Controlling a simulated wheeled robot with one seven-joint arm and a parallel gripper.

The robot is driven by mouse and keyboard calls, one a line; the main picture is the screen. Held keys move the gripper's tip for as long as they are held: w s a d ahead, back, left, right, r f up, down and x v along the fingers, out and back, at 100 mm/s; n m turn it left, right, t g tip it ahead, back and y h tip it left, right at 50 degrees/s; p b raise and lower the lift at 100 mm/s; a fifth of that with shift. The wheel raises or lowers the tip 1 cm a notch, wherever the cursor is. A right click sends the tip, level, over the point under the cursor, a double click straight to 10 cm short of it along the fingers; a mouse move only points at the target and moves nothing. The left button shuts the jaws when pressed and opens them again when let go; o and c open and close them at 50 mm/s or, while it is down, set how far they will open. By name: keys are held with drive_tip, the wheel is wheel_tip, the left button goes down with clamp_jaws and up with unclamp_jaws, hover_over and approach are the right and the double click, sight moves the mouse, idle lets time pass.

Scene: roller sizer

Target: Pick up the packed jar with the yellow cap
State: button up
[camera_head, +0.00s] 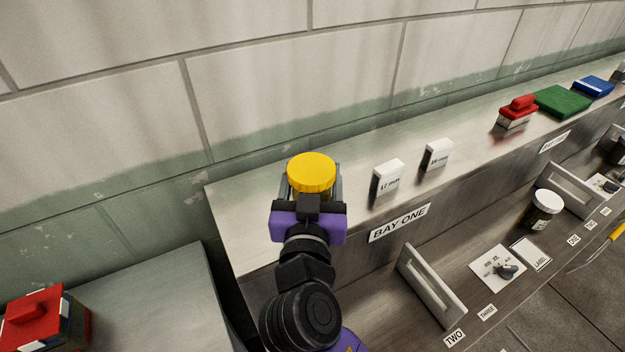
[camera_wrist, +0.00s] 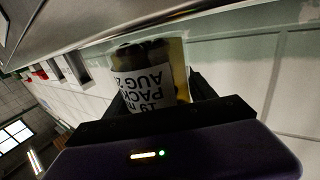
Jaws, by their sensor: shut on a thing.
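The jar with the yellow cap (camera_head: 311,172) is at the left end of the upper shelf in the head view, upright. My gripper (camera_head: 311,194) is shut on its body, and the cap stands above the fingers. In the wrist view the jar (camera_wrist: 150,78) sits between my fingers and shows a white label with black print, upside down, partly reading "19", "PACK" and "AUG 2". The lower part of the label is hidden by my gripper. I cannot tell whether the jar touches the shelf.
Two white blocks (camera_head: 387,177) (camera_head: 437,154) stand on the shelf (camera_head: 345,158) to the right, above the "BAY ONE" sign (camera_head: 400,222). A white-capped jar (camera_head: 541,208) stands on the lower counter. A red-handled block (camera_head: 517,111) is farther right. A tiled wall runs behind.

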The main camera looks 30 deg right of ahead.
wheel_tip(320, 180, up, 19)
drive_tip(key=shift+r, duration=0.2)
drive_tip(key=shift+s, duration=0.1)
